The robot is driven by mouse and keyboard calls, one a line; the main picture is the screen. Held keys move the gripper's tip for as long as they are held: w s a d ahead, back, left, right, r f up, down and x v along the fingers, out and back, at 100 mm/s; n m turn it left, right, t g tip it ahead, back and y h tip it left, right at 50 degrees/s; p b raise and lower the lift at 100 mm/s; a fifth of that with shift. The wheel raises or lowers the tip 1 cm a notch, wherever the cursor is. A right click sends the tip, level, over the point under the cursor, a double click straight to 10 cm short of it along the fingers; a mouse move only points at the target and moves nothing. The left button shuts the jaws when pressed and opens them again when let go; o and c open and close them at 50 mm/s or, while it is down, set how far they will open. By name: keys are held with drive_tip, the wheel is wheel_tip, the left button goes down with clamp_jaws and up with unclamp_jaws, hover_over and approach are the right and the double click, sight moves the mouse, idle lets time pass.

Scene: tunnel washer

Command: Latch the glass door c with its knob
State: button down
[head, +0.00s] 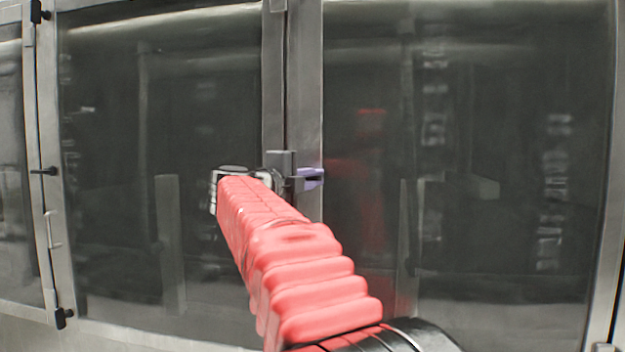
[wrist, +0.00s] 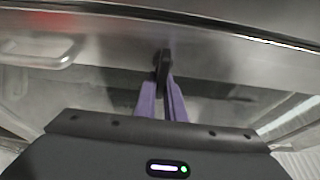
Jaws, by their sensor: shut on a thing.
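My gripper (head: 313,178) is at the metal frame strip between two large glass doors in the head view. Its purple fingers are closed on a small black knob (wrist: 163,58) in the wrist view. The fingertips lie on either side of the knob's lower part. I see no letters, so I cannot tell which one is door c.
Another black knob (head: 44,171) sits on the frame at the left seam, with a metal handle (head: 52,230) below it and a black hinge (head: 64,318) lower down. In the wrist view a metal handle (wrist: 40,52) is at the upper left.

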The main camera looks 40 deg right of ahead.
drive_tip(key=shift+d+f, duration=0.15)
drive_tip(key=shift+f, duration=0.15)
drive_tip(key=c, duration=2.1)
unclamp_jaws()
drive_tip(key=shift+s, duration=0.1)
drive_tip(key=shift+o, duration=1.3)
drive_tip(key=shift+r, duration=0.15)
drive_tip(key=v, duration=1.4)
